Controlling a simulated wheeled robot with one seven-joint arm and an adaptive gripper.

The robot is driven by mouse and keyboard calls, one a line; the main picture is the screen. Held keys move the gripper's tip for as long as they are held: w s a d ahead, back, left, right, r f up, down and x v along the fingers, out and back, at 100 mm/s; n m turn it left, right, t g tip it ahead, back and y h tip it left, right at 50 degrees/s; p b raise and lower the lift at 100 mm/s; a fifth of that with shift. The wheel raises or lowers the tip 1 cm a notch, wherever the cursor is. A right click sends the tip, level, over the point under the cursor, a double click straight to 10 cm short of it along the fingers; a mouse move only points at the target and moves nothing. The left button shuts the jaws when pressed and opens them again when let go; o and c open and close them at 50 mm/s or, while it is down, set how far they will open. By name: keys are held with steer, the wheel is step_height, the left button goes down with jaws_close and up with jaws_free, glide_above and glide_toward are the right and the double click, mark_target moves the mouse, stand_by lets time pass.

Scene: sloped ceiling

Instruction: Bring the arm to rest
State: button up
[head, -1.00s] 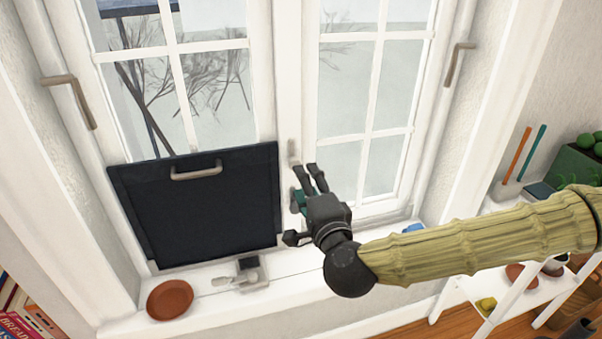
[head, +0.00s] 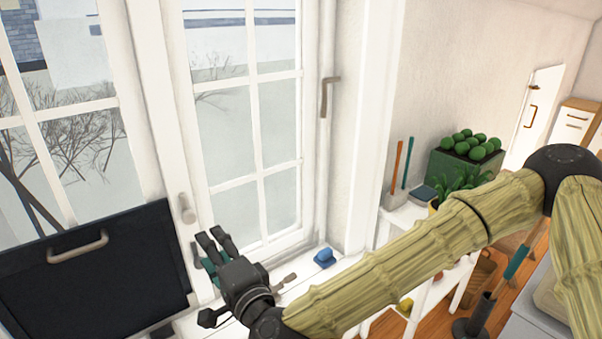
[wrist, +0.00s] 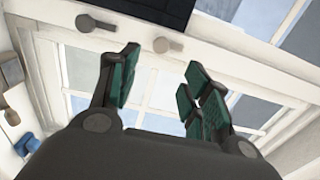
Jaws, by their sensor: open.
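My gripper (head: 212,250) is at the window, above the sill and right of a dark panel with a handle (head: 95,270). In the wrist view my gripper (wrist: 160,85) is open, its green-padded fingers apart with nothing between them. The window frame and panes show behind the fingers. My arm stretches from the right side of the head view to the window.
A window handle (head: 187,208) is close above the fingers. A blue object (head: 324,258) lies on the sill right of my gripper.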

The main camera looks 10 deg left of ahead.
steer(key=s+d+f+n+g+h, duration=0.25)
steer(key=d+f, duration=0.35)
steer(key=f, duration=0.6)
steer(key=s+d+f+n+g+h, duration=0.1)
steer(key=s+d+f+g+h, duration=0.15)
steer(key=d+f, duration=0.65)
steer(key=s+d+f+n+g+h, duration=0.2)
steer(key=s+d+f, duration=0.15)
steer(key=f, duration=1.15)
steer(key=s+d+f+n+g+h, duration=0.15)
steer(key=s+d+f, duration=0.25)
steer(key=d, duration=0.7)
steer(key=s+d+f+g+h, duration=0.2)
steer(key=s+d+f+h, duration=0.15)
steer(key=d, duration=0.65)
steer(key=s+d+f+n+g+h, duration=0.15)
steer(key=s+d+f, duration=0.35)
steer(key=d, duration=0.6)
step_height(320, 180, up, 13)
steer(key=p, duration=1.3)
steer(key=shift+a+m, duration=0.45)
